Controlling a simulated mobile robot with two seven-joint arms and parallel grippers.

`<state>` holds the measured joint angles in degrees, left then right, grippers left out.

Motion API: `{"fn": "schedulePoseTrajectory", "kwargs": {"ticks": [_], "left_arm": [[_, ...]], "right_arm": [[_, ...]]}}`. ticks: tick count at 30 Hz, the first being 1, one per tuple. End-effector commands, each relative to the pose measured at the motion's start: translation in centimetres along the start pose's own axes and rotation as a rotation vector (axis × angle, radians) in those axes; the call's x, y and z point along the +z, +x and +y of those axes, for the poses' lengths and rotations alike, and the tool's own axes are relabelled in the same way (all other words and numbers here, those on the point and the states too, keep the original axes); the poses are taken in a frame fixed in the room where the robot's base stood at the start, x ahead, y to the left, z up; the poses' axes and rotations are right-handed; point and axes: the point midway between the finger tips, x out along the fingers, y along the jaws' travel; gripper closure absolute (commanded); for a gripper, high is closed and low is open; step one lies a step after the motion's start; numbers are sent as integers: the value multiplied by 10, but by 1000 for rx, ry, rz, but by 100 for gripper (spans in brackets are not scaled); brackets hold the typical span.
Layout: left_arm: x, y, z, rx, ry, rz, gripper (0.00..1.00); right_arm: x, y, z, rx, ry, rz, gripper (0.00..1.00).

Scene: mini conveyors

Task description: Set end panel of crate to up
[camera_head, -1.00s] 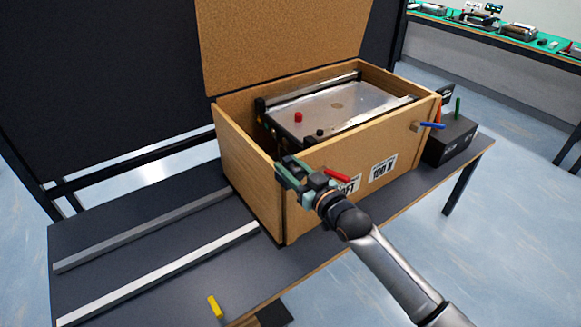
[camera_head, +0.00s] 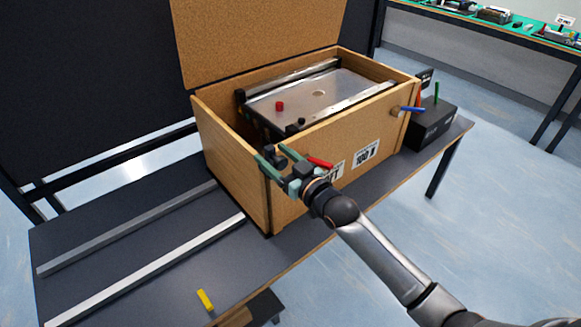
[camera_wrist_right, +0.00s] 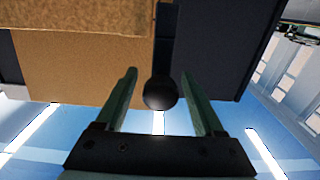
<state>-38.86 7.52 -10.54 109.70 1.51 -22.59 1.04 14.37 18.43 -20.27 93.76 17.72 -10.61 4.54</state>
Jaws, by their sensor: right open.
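The wooden crate (camera_head: 335,140) stands on a dark table with its lid (camera_head: 260,40) raised at the back. Its end panel (camera_head: 232,165) at the left end stands upright, closing that end. A metal-topped mini conveyor (camera_head: 320,100) with a red knob sits inside. My right gripper (camera_head: 272,164) is at the crate's near left corner, by the panel's front edge, with its fingers pointing left. In the right wrist view the gripper (camera_wrist_right: 155,92) is open, with a dark round knob (camera_wrist_right: 160,92) showing between the fingers and wooden board beyond. Contact cannot be told. My left gripper is out of view.
Two metal rails (camera_head: 150,265) lie on the table left of the crate, with a yellow piece (camera_head: 205,299) near the front edge.

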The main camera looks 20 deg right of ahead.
Motion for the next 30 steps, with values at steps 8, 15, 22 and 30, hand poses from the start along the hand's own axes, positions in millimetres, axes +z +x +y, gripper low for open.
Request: {"fn": "schedulePoseTrajectory", "kwargs": {"ticks": [8,15,22,30], "left_arm": [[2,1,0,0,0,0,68],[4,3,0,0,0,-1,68],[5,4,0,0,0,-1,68],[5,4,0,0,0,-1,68]], "right_arm": [[2,-51,0,-1,-1,-3,30],[1,-94,0,0,-2,-1,30],[0,-114,0,1,-1,1,30],[-1,-117,1,1,-1,2,30]]}}
